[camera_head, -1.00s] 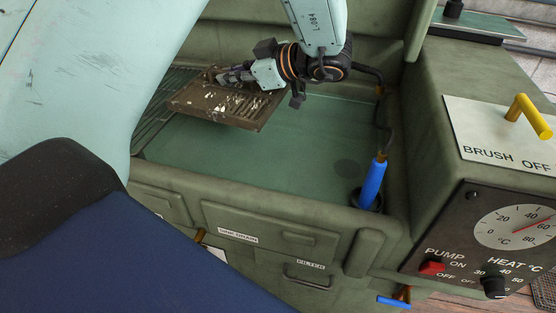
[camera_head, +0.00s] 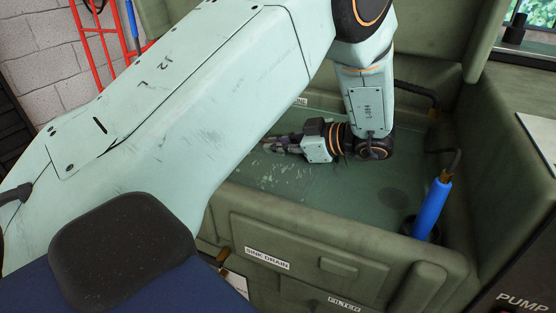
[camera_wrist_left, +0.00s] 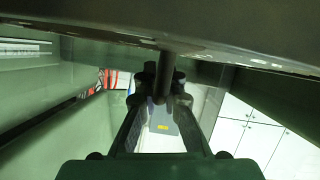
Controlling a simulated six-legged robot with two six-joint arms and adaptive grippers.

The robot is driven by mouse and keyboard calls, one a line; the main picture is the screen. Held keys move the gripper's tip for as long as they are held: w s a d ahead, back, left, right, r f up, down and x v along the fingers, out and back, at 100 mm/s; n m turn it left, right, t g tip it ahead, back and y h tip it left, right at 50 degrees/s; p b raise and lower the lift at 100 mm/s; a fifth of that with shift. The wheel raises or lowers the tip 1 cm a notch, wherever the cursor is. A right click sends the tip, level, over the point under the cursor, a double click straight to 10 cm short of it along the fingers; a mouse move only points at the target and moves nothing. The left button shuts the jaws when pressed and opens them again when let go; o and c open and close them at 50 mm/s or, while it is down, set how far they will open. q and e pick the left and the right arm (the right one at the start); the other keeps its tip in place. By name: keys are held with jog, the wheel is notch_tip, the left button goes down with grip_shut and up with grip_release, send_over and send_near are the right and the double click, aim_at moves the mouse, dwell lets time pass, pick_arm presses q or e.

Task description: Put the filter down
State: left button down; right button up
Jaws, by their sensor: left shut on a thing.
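The filter is a dark, flat panel (camera_wrist_left: 215,25) across the top of the left wrist view. A short round stem on it stands between the fingers of my left gripper (camera_wrist_left: 160,85), which is shut on it. In the head view my left gripper (camera_head: 280,144) is low inside the green sink (camera_head: 345,205). White flecks show just below its fingers, but the filter's outline cannot be made out there. My left arm hides the sink's left part. I cannot tell whether the filter touches the sink bottom. My right gripper is not in view.
A blue-handled tool (camera_head: 432,209) stands at the sink's right front corner. The raised front wall (camera_head: 345,238) carries a sink drain label (camera_head: 267,258). The sink floor right of the gripper looks clear. A red frame (camera_head: 95,40) stands at the back left.

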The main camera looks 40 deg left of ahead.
aim_at(278, 156)
pick_arm(q)
jog(key=f, duration=0.1)
jog(key=f+b, duration=0.1)
jog(key=shift+w+d+f, duration=0.1)
jog(key=shift+d+f, duration=0.1)
jog(key=shift+f, duration=0.15)
jog(key=shift+w+a+f, duration=0.1)
jog(key=shift+f, duration=0.15)
jog(key=shift+a, duration=0.1)
jog(key=shift+r, duration=0.1)
